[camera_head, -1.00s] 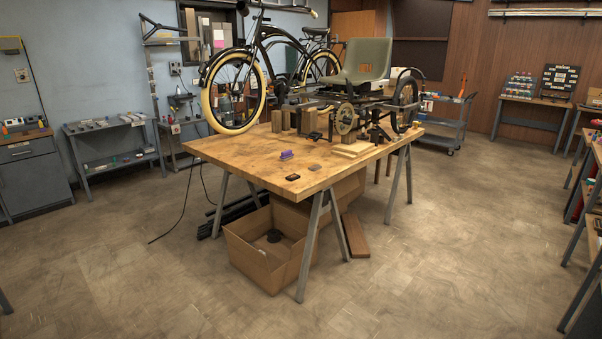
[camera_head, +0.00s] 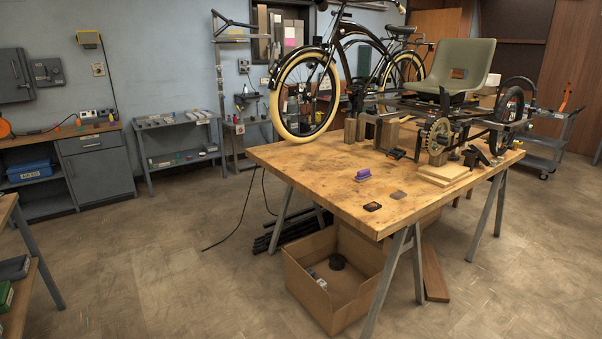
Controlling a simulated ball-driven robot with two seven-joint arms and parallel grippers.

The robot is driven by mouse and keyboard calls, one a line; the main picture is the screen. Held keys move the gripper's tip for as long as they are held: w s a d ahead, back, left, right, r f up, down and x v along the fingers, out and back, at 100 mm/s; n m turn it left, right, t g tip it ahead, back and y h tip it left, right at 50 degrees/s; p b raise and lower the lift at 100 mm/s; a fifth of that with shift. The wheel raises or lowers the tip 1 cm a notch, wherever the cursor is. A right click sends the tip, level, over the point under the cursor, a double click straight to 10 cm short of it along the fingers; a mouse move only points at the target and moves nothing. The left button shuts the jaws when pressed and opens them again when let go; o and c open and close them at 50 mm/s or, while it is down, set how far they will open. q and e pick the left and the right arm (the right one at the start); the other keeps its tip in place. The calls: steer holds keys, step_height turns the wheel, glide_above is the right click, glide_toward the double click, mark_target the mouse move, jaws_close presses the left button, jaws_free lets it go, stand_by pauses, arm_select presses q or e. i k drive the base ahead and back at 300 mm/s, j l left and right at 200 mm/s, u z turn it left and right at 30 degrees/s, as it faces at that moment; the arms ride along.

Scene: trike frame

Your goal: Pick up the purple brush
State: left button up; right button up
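The purple brush (camera_head: 362,175) lies on the wooden worktable (camera_head: 300,165), on the bare front part of its top. It is small, with a purple body on a paler lower edge. A small black item (camera_head: 372,206) and a flat grey-brown piece (camera_head: 398,195) lie near it, both apart from it. Neither of my grippers shows in the view.
A trike frame (camera_head: 440,95) with wood blocks fills the table's back and right. An open cardboard box (camera_head: 325,290) sits on the floor beneath the front edge, beside slanted table legs (camera_head: 392,280). Floor in front and left is clear. Shelves (camera_head: 180,140) line the wall.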

mark_target(363, 175)
steer(key=i+j+z, duration=0.6)
steer(key=i+j, duration=0.2)
steer(key=i+j+z, duration=0.35)
steer(key=j, duration=0.35)
